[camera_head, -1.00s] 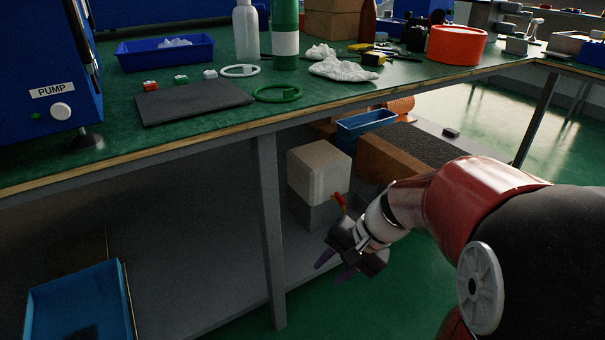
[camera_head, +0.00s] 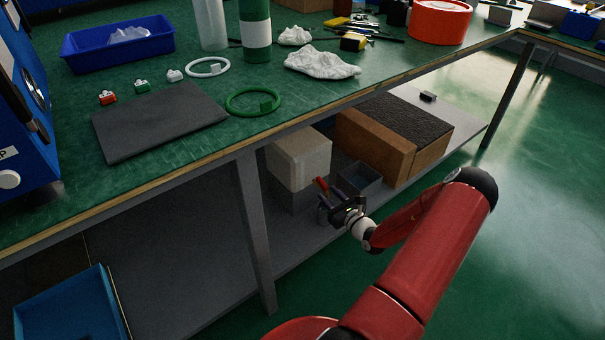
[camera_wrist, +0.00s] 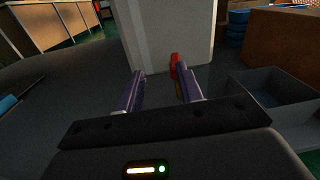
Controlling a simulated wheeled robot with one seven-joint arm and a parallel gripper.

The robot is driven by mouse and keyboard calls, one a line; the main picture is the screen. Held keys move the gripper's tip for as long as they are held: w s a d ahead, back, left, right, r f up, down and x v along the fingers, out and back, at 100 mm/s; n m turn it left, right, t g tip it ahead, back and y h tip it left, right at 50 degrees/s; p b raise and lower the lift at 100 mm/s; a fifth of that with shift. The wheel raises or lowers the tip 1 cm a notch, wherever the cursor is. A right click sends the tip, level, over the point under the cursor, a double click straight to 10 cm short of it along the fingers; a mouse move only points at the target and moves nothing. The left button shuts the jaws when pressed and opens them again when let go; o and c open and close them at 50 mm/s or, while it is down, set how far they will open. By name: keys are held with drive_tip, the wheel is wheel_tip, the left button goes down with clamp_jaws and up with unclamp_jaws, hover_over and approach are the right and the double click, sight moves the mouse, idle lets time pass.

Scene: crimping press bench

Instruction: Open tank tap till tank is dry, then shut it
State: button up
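The cream-white tank (camera_head: 300,158) stands on a grey block (camera_head: 291,198) on the low shelf under the bench. It fills the upper middle of the wrist view (camera_wrist: 168,35). The tap's red lever (camera_head: 322,185) stands upright, leaning slightly, at the tank's front, and it shows in the wrist view (camera_wrist: 175,66) just beyond the right finger. My gripper (camera_head: 327,204) is open and empty, its purple fingers pointing at the tank's lower front. In the wrist view the fingers (camera_wrist: 161,88) are apart, with the lever near the right fingertip. I cannot tell whether they touch. The tap's spout is not clear.
A grey open bin (camera_head: 371,187) sits right of the tank. A brown box with a dark top (camera_head: 378,140) lies behind it. The bench leg (camera_head: 256,230) stands left of my gripper, and the bench edge (camera_head: 210,159) overhangs. A blue tray (camera_head: 70,312) is lower left.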

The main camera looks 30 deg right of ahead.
sight(326, 189)
drive_tip(key=shift+w+d+f+m+h, duration=0.1)
drive_tip(key=shift+d+f+m+h, duration=0.65)
drive_tip(key=shift+f+m+h, duration=0.2)
drive_tip(key=shift+w, duration=0.3)
drive_tip(key=w, duration=0.7)
drive_tip(key=shift+d, duration=0.35)
drive_tip(key=shift+c, duration=0.2)
clamp_jaws()
